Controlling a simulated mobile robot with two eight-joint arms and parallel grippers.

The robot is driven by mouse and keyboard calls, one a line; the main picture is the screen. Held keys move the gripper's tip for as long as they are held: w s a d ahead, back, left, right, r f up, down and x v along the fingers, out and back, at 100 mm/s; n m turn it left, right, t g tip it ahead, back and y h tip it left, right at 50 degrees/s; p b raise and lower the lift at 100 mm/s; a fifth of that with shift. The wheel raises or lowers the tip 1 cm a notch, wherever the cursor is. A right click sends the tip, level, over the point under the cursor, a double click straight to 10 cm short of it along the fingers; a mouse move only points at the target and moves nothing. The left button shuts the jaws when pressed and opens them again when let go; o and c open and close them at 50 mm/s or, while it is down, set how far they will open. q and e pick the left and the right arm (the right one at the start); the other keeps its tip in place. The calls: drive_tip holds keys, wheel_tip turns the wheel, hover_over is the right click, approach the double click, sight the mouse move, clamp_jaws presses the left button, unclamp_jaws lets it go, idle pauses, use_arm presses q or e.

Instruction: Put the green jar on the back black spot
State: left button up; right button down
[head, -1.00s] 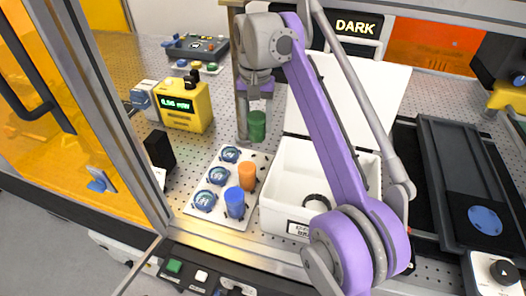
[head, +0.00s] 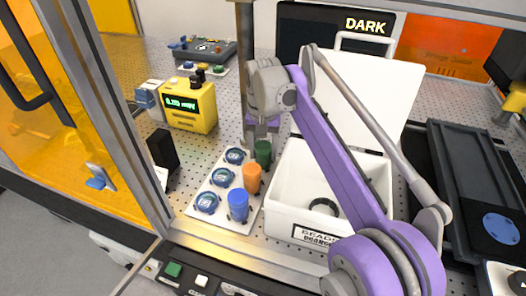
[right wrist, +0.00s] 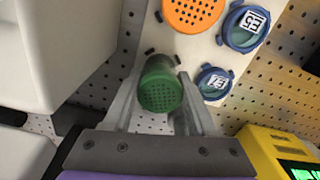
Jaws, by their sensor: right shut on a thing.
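The green jar (head: 263,152) is upright in my right gripper (head: 262,130), which is shut on it. It is at the back end of the white plate (head: 217,217), behind the orange jar (head: 252,178) and the blue jar (head: 238,205). In the right wrist view the green jar (right wrist: 160,92) sits between the two fingers (right wrist: 162,98). Small dark marks show on the plate beside it; the back black spot is not clearly visible, probably covered by the jar. I cannot tell whether its base touches the plate. My left gripper is not in view.
Several blue-rimmed round pieces (head: 221,177) line the plate's left side. A white open bin (head: 290,215) with a black ring (head: 324,206) stands close on the right. A yellow meter (head: 188,106) and a black block (head: 163,150) stand to the left.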

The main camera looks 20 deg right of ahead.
sight(263, 146)
drive_tip(key=shift+f, duration=0.1)
drive_tip(key=shift+c, duration=1)
unclamp_jaws()
wheel_tip(263, 146, up, 8)
drive_tip(key=shift+f+p, duration=0.1)
drive_tip(key=shift+p, duration=0.85)
